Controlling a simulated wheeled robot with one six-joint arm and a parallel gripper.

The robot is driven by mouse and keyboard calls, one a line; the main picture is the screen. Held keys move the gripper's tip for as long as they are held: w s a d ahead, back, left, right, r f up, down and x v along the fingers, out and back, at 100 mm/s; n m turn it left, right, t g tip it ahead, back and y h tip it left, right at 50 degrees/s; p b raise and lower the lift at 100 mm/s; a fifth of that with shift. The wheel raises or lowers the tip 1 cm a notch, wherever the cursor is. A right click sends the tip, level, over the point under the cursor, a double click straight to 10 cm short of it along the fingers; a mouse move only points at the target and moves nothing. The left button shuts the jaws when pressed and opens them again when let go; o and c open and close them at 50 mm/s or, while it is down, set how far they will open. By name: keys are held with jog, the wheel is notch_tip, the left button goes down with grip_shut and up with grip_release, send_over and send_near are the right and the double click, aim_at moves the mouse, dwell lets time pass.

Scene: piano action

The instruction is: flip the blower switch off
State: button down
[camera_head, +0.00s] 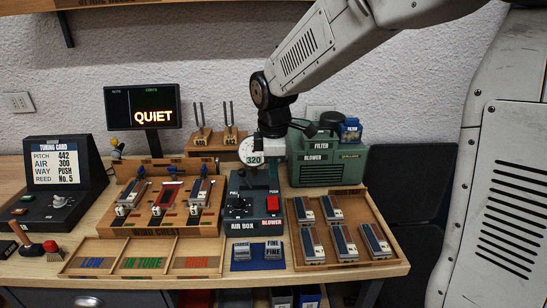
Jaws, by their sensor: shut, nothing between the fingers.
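The air box (240,208) is a dark box on the bench with a black knob (238,202) at its left. The blower switch (272,203) is a red rocker on its right side, above a red BLOWER label. Whether the rocker is tipped on or off is too small to tell. My gripper (273,178) points down, shut and empty, just above and behind the red switch. It appears apart from the switch. A round gauge (253,156) reading 320 stands behind the air box, partly covered by my gripper.
A green blower unit (326,170) stands behind right. A wooden tray (380,262) of reed blocks lies at right, the wind chest (155,238) at left. A screen (143,107) reads QUIET. Tuning forks (227,115) stand behind. Labelled bins (140,268) line the front.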

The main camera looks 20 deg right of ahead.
aim_at(273, 199)
jog(key=f, duration=0.5)
jog(key=w+f, duration=0.1)
jog(key=f, duration=0.2)
jog(key=shift+d+f, duration=0.15)
